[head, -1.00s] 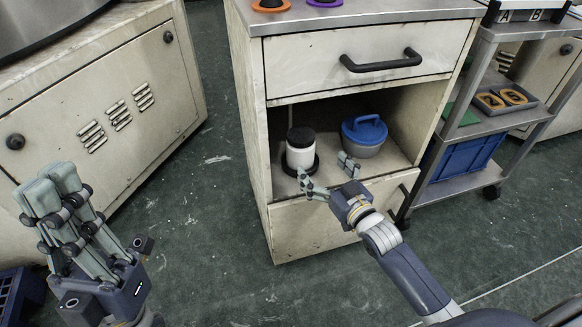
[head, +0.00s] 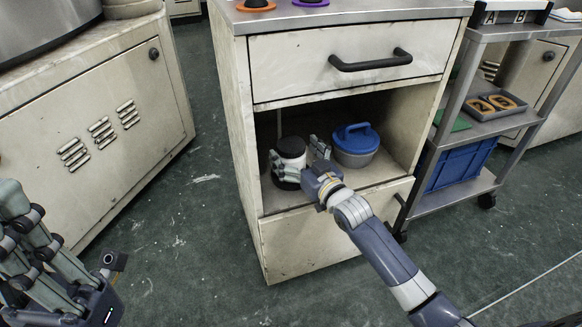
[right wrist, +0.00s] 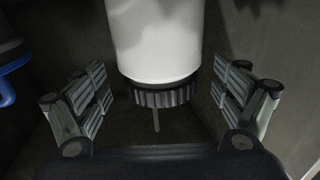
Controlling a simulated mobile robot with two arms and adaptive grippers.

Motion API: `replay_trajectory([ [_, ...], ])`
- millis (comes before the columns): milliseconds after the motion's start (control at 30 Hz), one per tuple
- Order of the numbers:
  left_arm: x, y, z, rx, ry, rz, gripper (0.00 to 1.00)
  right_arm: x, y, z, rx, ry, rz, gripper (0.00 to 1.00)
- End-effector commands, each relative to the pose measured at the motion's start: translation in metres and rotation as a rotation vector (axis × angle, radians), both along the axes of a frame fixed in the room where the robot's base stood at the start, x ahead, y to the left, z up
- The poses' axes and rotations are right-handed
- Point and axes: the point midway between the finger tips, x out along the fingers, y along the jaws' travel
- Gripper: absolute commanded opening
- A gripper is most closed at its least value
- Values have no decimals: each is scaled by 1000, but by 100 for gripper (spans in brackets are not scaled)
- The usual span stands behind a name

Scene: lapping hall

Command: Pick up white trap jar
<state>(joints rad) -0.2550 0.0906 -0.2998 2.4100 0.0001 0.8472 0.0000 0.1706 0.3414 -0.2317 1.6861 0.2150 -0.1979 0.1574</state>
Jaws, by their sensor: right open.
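The white trap jar (head: 292,159), with a black lid, stands upright in the open cabinet bay, on a black round base. My right gripper (head: 299,158) is open at the jar, with one finger at its left and one at its right. In the right wrist view, the jar (right wrist: 155,40) is between the open fingers, upside down in the picture, with its ribbed black lid below and gaps on both sides. My left gripper (head: 22,245) is at the left edge, partly cut off, away from the cabinet.
A blue-lidded grey pot (head: 355,148) stands right of the jar on the same shelf. The bay's side walls and the drawer (head: 345,65) above bound the space. A metal cart (head: 455,205) with a blue crate (head: 460,165) stands to the right.

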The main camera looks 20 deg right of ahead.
Motion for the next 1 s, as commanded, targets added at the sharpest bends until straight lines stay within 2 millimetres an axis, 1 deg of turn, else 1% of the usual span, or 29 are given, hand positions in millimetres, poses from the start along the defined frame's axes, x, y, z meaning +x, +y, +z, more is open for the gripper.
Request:
replay_trajectory([
  [33, 0, 0, -2, 1, -12, 0, 0, 7, 2, -4, 1, 0, 0, 90],
  [167, 2, -1, 2, 3, -25, 1, 0, 16, 5, -2, 1, 0, 0, 90],
  [433, 2, -1, 3, 4, -25, 1, 0, 18, 5, -1, 1, 2, 0, 90],
  [467, 2, -1, 3, 4, -25, 1, 0, 18, 5, -1, 1, 2, 0, 84],
  [500, 2, -1, 3, 4, -25, 1, 0, 18, 5, -1, 1, 2, 0, 74],
  [567, 2, -1, 3, 4, -25, 1, 0, 18, 5, -1, 1, 2, 0, 61],
  [600, 2, -1, 3, 4, -25, 1, 0, 18, 5, -1, 1, 2, 0, 52],
  [667, 2, -1, 3, 4, -25, 1, 0, 17, 5, -1, 1, 2, 0, 38],
  [700, 2, -1, 3, 4, -25, 1, 0, 17, 5, -1, 1, 2, 0, 29],
  [733, 2, -1, 3, 4, -25, 1, 0, 18, 5, -1, 1, 2, 0, 23],
  [1000, 2, -1, 4, 3, -26, 1, 0, 18, 5, 1, 0, -1, 0, 23],
])
